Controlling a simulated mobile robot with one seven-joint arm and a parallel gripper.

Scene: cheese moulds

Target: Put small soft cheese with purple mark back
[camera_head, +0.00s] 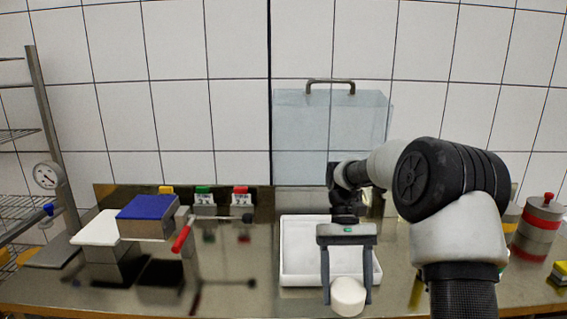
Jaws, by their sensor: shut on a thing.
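A small round white cheese (348,297) is between the two fingers of my gripper (347,286), near the front edge of the counter. My gripper points down and is shut on the cheese. No purple mark shows on the side of the cheese that faces the camera. A white rectangular tray (289,269) lies just behind and around the gripper in the picture. My gripper and the cheese hide part of its inside and its front right side. I cannot tell how high the cheese is above the counter.
A clear box with a handle (331,125) stands behind the tray. On the left are a blue-topped block (147,208), a white board (97,228) and a red-handled tool (183,234). The counter left of the tray is mostly clear.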

